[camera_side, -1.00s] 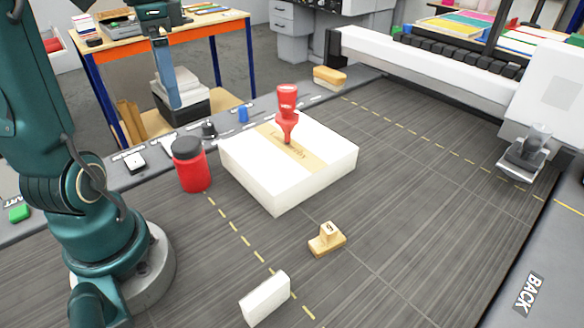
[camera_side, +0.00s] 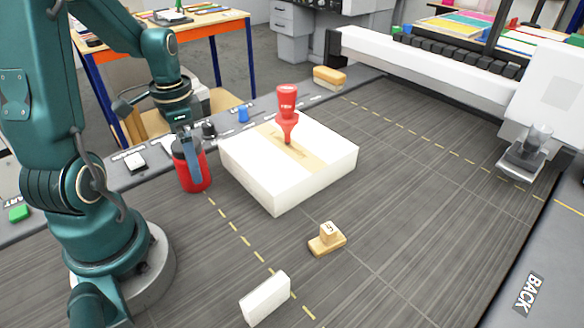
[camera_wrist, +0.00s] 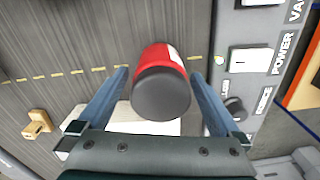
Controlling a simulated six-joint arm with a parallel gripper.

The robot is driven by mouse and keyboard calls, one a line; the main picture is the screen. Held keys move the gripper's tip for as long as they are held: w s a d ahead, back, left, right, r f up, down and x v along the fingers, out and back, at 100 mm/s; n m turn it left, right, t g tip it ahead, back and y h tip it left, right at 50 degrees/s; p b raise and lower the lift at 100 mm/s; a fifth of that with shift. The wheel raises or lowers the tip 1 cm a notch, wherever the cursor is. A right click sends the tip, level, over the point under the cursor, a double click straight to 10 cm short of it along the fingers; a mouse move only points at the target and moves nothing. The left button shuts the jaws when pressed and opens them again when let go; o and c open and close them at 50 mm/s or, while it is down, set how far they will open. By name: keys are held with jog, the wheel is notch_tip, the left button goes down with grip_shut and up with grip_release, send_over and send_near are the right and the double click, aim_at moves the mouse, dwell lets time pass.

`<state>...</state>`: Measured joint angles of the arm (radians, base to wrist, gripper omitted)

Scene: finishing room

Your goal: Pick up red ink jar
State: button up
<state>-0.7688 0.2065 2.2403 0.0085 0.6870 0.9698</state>
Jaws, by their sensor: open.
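The red ink jar (camera_side: 194,177) with a dark lid stands upright on the dark work surface, left of the white block. In the wrist view the red ink jar (camera_wrist: 158,62) lies between my two open fingers, its dark lid nearest the camera. My gripper (camera_side: 191,165) is lowered over the jar from above, with a finger in front of its side. In the wrist view my gripper (camera_wrist: 160,75) shows a gap on each side of the jar. Part of the lid is hidden by the finger in the side view.
A white block (camera_side: 280,190) with a red stamp-like tool (camera_side: 287,108) on top stands close right of the jar. A control strip with switches (camera_side: 135,162) runs behind. A wooden stamp (camera_side: 327,240) and white piece (camera_side: 265,300) lie in front. The right middle is clear.

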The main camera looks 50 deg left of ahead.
jog(key=shift+f, duration=1.85)
jog(key=shift+c, duration=0.3)
grip_shut()
